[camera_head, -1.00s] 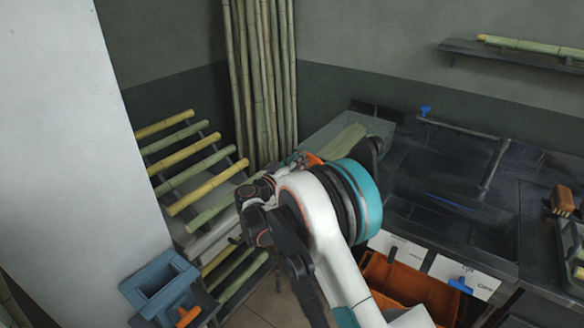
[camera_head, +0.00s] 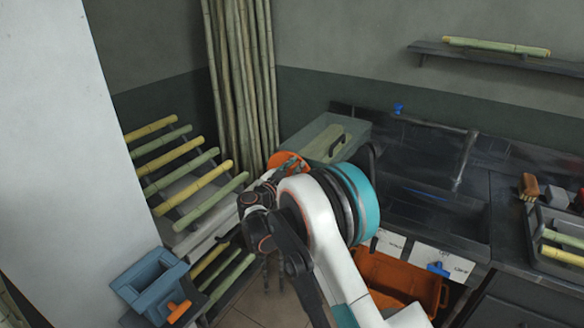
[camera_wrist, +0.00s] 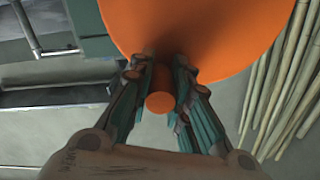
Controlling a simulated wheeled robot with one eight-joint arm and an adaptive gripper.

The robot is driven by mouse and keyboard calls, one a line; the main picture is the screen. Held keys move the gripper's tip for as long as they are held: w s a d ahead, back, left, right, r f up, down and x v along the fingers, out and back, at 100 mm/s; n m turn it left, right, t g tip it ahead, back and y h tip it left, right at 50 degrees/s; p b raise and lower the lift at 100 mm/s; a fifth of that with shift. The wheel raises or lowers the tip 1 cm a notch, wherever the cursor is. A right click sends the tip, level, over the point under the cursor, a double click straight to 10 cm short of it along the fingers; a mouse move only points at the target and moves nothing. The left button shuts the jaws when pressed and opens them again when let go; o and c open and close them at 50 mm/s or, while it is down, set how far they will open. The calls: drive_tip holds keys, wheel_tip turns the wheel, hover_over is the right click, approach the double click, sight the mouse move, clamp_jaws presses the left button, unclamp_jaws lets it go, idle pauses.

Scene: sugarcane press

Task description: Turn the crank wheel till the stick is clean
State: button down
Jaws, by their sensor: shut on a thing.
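The orange crank wheel (camera_head: 287,162) shows in the head view at the left end of a pale green see-through box (camera_head: 352,128). It fills the top of the wrist view (camera_wrist: 200,30). My gripper (camera_wrist: 162,72) is against the wheel's face, shut on its round orange handle (camera_wrist: 160,103), with one finger on each side. In the head view my arm hides most of the gripper and part of the wheel. A greenish piece (camera_head: 326,141) shows in the box; I cannot tell if it is the stick or how clean it is.
A rack of cane pieces (camera_head: 181,175) stands at the left, and tall canes (camera_head: 240,80) stand behind. A blue-grey bin (camera_head: 150,283) is at lower left. An orange crate (camera_head: 400,283) is below the dark counter (camera_head: 415,185). A cane lies on the shelf (camera_head: 430,47).

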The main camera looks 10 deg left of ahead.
drive_tip(key=shift+s+d+f, duration=0.2)
drive_tip(key=shift+d+f, duration=0.15)
drive_tip(key=shift+f, duration=0.05)
drive_tip(key=c, duration=1.5)
unclamp_jaws()
drive_tip(key=shift+o, duration=0.2)
drive_tip(key=shift+r, duration=0.1)
drive_tip(key=shift+a, duration=0.1)
drive_tip(key=shift+s+a, duration=0.35)
drive_tip(key=shift+s, duration=0.05)
drive_tip(key=v, duration=1)
drive_tip(key=shift+s, duration=0.45)
